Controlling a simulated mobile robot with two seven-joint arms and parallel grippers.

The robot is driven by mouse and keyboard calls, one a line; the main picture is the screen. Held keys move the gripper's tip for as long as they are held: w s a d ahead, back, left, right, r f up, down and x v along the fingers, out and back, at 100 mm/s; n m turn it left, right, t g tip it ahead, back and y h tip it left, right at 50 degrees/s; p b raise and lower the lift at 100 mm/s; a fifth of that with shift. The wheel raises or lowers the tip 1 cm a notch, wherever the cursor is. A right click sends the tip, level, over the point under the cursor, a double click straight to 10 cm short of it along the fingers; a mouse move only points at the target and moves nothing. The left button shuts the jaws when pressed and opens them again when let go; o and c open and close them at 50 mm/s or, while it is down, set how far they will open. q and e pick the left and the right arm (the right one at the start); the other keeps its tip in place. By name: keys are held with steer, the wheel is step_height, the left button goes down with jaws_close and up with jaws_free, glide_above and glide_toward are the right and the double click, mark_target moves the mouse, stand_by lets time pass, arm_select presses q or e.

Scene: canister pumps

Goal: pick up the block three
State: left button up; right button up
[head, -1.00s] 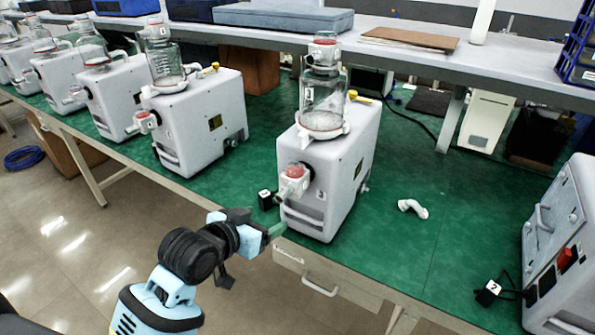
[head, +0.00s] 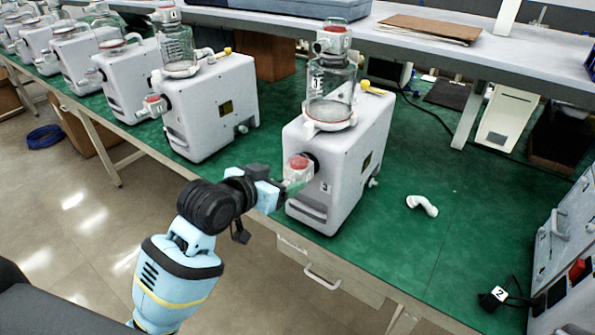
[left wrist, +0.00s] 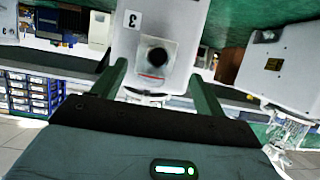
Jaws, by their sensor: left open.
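I cannot make out the block three in either current view. The spot left of the centre pump's foot, where a small black block showed before, is now behind my left gripper (head: 290,187). That gripper is open, in front of the centre pump (head: 345,165), near its red-capped front fitting (head: 298,166). In the left wrist view the two green fingers (left wrist: 158,72) stand apart, with the pump's front fitting (left wrist: 155,58) showing between them. I cannot tell whether they touch it. A label "3" (left wrist: 132,19) shows on the pump's face. My right gripper is not in view.
A black block marked 2 (head: 499,293) lies at the right beside a grey device (head: 565,255). A white elbow pipe (head: 422,205) lies on the green bench top (head: 400,245). Several pumps stand at the left. The bench's front edge runs just below my gripper.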

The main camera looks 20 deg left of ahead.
mark_target(292, 175)
arm_select(q)
steer(key=x, duration=0.4)
steer(key=shift+s+d, duration=0.1)
steer(key=shift+d, duration=0.3)
steer(key=shift+w+d+f, duration=0.1)
steer(key=shift+w+f, duration=0.1)
steer(key=shift+w, duration=0.2)
steer(key=shift+c, duration=0.2)
steer(key=c, duration=1.2)
steer(key=shift+c, duration=0.6)
steer(key=shift+r, duration=0.1)
